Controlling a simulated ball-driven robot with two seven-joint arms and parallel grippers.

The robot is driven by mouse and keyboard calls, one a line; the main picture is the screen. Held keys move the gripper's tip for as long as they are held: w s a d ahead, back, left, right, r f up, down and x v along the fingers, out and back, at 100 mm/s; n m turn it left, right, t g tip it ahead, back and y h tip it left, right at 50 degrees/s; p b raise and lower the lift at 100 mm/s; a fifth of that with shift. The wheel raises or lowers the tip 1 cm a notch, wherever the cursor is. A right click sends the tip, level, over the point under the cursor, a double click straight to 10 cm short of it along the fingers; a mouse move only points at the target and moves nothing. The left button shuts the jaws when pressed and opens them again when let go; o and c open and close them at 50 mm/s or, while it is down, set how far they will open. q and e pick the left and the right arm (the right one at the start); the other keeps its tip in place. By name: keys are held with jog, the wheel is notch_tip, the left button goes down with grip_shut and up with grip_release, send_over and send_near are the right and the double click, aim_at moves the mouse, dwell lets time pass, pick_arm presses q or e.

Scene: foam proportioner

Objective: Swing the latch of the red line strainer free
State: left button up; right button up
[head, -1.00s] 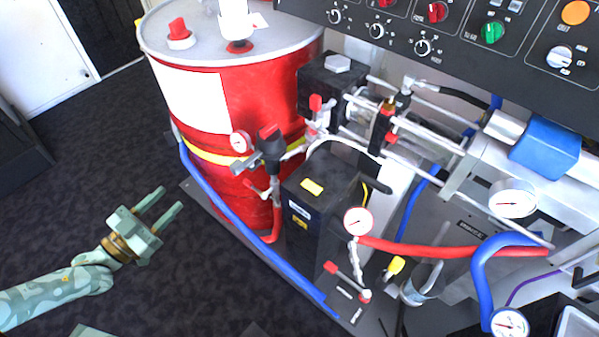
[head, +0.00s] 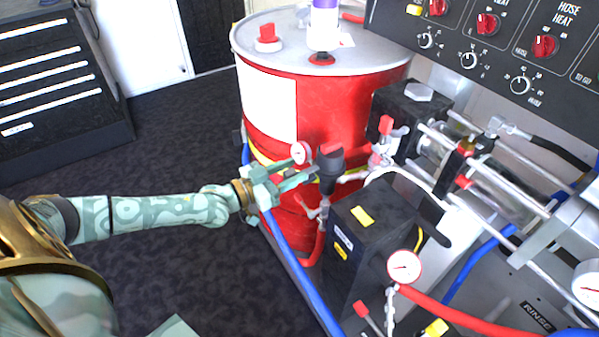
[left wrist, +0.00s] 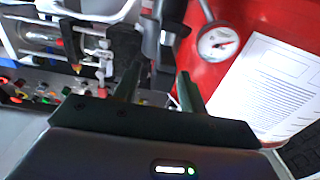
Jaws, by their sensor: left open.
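The strainer (head: 330,168) is a dark upright body with a red mark on its cap, in front of the red drum in the head view. It also shows as a dark and grey shape just beyond my fingers in the left wrist view (left wrist: 168,32). My left gripper (head: 300,181) is open and reaches in from the left, its fingertips close to the strainer's left side. In the left wrist view my left gripper (left wrist: 157,85) has its two fingers apart. I cannot tell whether they touch the latch, which the fingers largely hide. My right gripper is not in view.
A gauge (head: 301,152) sits just behind my left fingers, against the red drum (head: 340,105). A black box (head: 365,225) stands below right of the strainer. A blue hose (head: 300,275) runs along the floor side.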

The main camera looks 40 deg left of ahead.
pick_arm(q)
jog(key=shift+x, duration=1.1)
grip_shut()
jog(key=shift+r, duration=0.2)
jog(key=shift+d+f+n+g+y+p, duration=0.15)
jog(key=shift+d+n+y+p, duration=0.25)
jog(key=shift+n+y+p, duration=1.9)
jog(key=shift+d+n+g+y+p, duration=0.3)
jog(key=shift+n+y+p, duration=1.25)
jog(key=shift+y, duration=1.5)
jog(key=shift+d+f+n+g+y+p, duration=0.15)
jog(key=shift+d+n+y+p, duration=0.3)
jog(key=shift+n+y+p, duration=1.55)
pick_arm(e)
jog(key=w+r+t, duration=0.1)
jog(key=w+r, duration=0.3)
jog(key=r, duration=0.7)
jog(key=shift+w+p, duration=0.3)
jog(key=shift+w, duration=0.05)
pick_arm(q)
jog(key=shift+r+m+y, duration=0.15)
jog(key=shift+m+y, duration=0.2)
jog(key=shift+y, duration=0.6)
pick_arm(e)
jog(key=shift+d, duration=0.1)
pick_arm(q)
grip_release()
jog(key=shift+w, duration=0.1)
